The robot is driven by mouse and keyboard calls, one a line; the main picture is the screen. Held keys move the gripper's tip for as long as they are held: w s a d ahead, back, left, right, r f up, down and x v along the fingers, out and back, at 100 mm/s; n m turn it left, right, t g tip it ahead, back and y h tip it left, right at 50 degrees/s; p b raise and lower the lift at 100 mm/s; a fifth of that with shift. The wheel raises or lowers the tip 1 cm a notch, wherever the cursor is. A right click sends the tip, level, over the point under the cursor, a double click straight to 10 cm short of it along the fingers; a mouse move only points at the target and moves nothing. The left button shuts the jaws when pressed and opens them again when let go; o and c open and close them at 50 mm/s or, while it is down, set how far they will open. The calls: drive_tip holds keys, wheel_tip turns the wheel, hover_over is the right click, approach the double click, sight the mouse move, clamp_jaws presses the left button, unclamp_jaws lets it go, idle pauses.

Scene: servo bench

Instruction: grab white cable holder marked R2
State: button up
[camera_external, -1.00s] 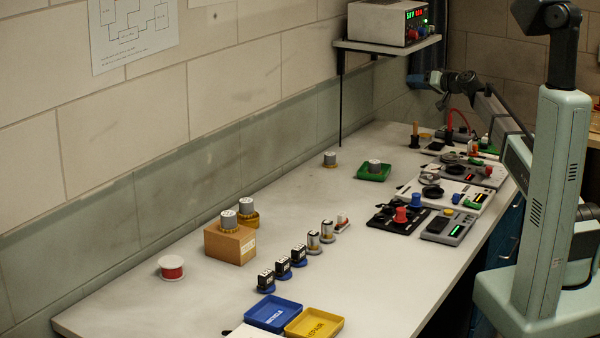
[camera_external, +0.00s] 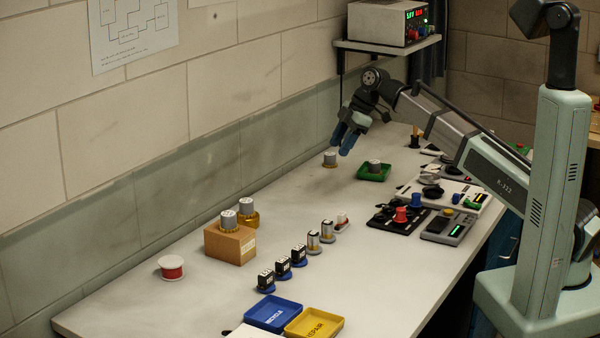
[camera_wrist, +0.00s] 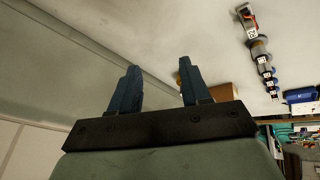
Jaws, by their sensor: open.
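No marking R2 can be read. The candidates in the external view are a white spool with a red winding (camera_external: 171,267) at the left and small pale-based holders (camera_external: 313,238) in the row at the middle. The row also shows at the upper right of the wrist view, with a pale holder (camera_wrist: 250,33) near its top.
Several black pieces on blue bases (camera_external: 283,266) continue the row. Blue (camera_external: 272,314) and yellow (camera_external: 314,324) trays lie in front. A green tray (camera_external: 374,172) holds a can. The table's left middle is clear.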

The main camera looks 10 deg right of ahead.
drive_tip(key=s+a+n+g+h, duration=0.1)
drive_tip(key=s+a+n+h, duration=0.15)
drive_tip(key=s, duration=0.45)
drive_tip(key=s+a+n+h, duration=0.1)
drive_tip(key=s+n+h, duration=0.1)
drive_tip(key=s+n, duration=0.35)
drive_tip(key=m, duration=0.1)
hover_over(342, 213)
drive_tip(key=shift+h, duration=0.25)
wheel_tip(342, 213, down, 8)
drive_tip(key=shift+w+d+f, duration=0.1)
drive_tip(key=shift+d, duration=0.05)
drive_tip(key=shift+a+f, duration=0.2)
drive_tip(key=shift+f, duration=2.4)
drive_tip(key=shift+c, duration=0.5)
clamp_jaws()
